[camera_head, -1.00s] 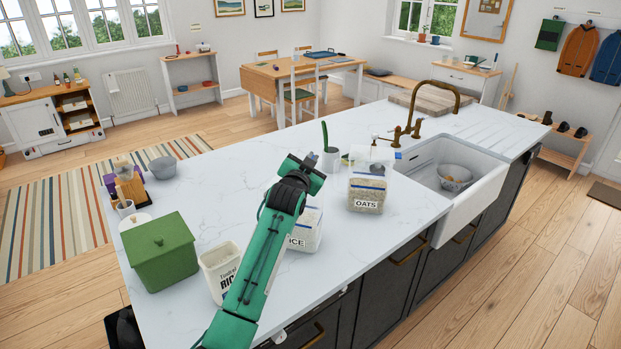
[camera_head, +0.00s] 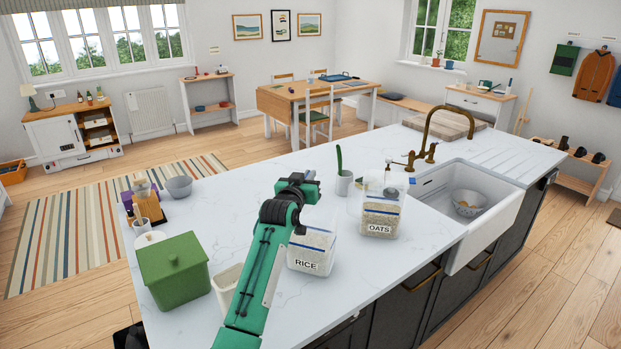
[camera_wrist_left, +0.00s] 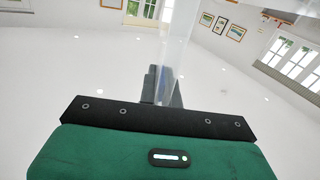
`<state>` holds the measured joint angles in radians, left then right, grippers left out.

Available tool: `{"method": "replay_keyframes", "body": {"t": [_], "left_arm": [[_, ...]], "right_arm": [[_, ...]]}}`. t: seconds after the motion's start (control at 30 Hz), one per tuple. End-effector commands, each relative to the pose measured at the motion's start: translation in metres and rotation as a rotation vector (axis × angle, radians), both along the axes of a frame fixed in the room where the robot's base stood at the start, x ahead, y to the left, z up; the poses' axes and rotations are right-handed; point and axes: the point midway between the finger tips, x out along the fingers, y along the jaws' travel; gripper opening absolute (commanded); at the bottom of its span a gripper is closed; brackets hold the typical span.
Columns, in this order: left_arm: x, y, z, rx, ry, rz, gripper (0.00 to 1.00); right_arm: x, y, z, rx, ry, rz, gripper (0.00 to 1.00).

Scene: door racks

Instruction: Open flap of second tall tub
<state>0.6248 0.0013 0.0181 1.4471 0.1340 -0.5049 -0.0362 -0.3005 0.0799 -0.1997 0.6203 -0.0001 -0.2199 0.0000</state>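The RICE tub (camera_head: 311,252) is clear, with a blue band and a white label, and stands on the counter. The OATS tub (camera_head: 381,215), of the same kind, stands to its right; a clear panel seems to rise at its top. My left gripper (camera_head: 303,182) is above and behind the RICE tub in the head view; my arm covers that tub's left side. In the left wrist view its fingers (camera_wrist_left: 163,86) are close together, and a see-through upright panel (camera_wrist_left: 180,45) shows near them; I cannot tell whether they touch. My right gripper is out of view.
A green lidded bin (camera_head: 174,272) and a cream canister (camera_head: 226,284) stand left of my arm. The sink (camera_head: 470,205) with a brass tap lies right. The back counter is mostly clear.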

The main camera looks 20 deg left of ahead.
Motion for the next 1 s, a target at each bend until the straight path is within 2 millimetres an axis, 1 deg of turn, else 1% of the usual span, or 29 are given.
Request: {"method": "replay_keyframes", "body": {"t": [0.37, 0.4, 0.5, 0.83, 1.0], "left_arm": [[0.000, 0.001, -0.001, -0.004, 0.001, 0.000, 0.00], [0.000, 0.001, -0.001, -0.004, 0.001, 0.000, 0.09], [0.000, 0.001, -0.001, -0.004, 0.001, 0.000, 0.27], [-0.002, 0.001, -0.001, -0.003, 0.001, 0.000, 0.27], [-0.015, 0.001, -0.003, -0.003, -0.001, 0.000, 0.27]], "right_arm": [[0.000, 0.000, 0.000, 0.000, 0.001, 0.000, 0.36], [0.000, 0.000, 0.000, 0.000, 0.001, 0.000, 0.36], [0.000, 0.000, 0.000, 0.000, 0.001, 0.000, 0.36], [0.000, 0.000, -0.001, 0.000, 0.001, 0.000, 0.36], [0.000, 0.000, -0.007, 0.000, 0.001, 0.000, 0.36]]}}
